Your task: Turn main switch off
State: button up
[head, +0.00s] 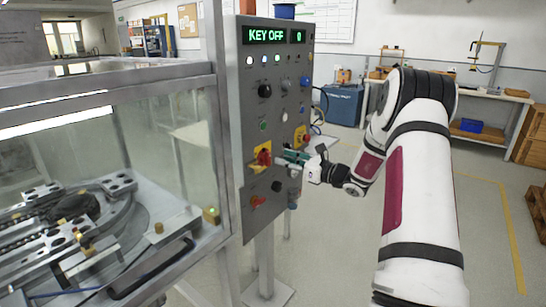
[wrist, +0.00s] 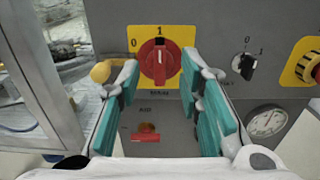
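The main switch (wrist: 160,60) is a red rotary handle on a yellow plate marked 0 at upper left and 1 at top. Its handle stands upright, pointing at 1. In the head view the switch (head: 264,158) sits low on the grey control panel (head: 252,95). My gripper (wrist: 161,88) is open in front of it, with one teal finger to each side of the handle. In the head view my gripper (head: 284,158) reaches the panel from the right. I cannot tell whether the fingers touch the handle. The panel display (head: 272,36) reads KEY OFF.
A black key-type switch (wrist: 243,66) and a yellow-backed red button (wrist: 309,66) are to the right. A gauge (wrist: 266,121) is lower right. A brass-coloured knob (wrist: 101,72) is near the left finger. The glass-walled machine (head: 105,150) stands left of the panel.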

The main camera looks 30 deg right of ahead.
aim_at(270, 154)
jog(key=x, duration=0.5)
jog(key=shift+w+a, duration=0.1)
jog(key=shift+w, duration=0.2)
jog(key=shift+c, duration=0.5)
grip_shut()
